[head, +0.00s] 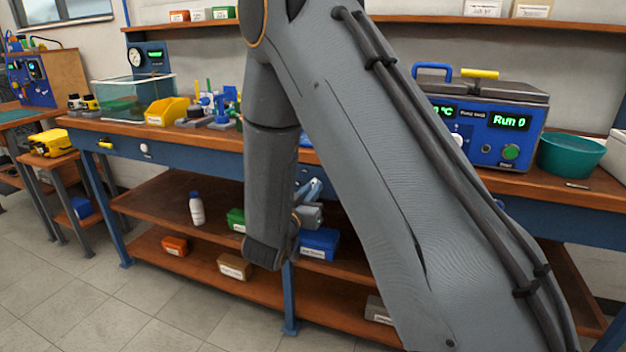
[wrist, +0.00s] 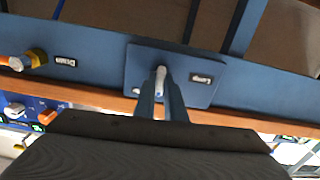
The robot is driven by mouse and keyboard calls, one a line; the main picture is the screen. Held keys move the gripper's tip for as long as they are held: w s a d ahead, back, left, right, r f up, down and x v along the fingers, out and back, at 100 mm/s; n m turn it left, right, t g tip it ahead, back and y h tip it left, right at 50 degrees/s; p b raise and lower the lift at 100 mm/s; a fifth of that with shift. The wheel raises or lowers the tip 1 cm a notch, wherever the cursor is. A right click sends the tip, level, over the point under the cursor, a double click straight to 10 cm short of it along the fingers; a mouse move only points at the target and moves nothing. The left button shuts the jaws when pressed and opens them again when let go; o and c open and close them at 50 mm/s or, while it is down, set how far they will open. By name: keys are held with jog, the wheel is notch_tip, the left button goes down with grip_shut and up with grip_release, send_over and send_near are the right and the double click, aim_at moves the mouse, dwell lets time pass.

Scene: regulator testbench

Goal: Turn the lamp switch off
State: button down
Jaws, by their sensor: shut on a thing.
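The lamp switch (wrist: 160,77) is a pale lever on a blue plate (wrist: 140,62) on the bench's front rail. A label reading Lamp, upside down in the wrist view, sits beside it on the plate. My gripper (wrist: 164,98) has its two narrow blue fingers close together on the lever. In the head view, my gripper (head: 311,190) shows partly beside my arm, in front of the bench. My arm hides the switch there.
A yellow handle (wrist: 38,56) and a Drain label (wrist: 66,61) are on the same rail. The bench holds a blue heater unit (head: 483,125), a teal bowl (head: 571,156) and a yellow bin (head: 166,111). A bottle (head: 196,209) stands on the shelf below.

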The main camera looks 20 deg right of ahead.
jog(key=shift+n+p, duration=3.15)
jog(key=shift+n, duration=0.55)
jog(key=shift+a, duration=0.1)
jog(key=c, duration=1.8)
grip_release()
jog(key=v, duration=0.7)
jog(key=shift+s+a, duration=0.2)
jog(key=shift+s, duration=0.05)
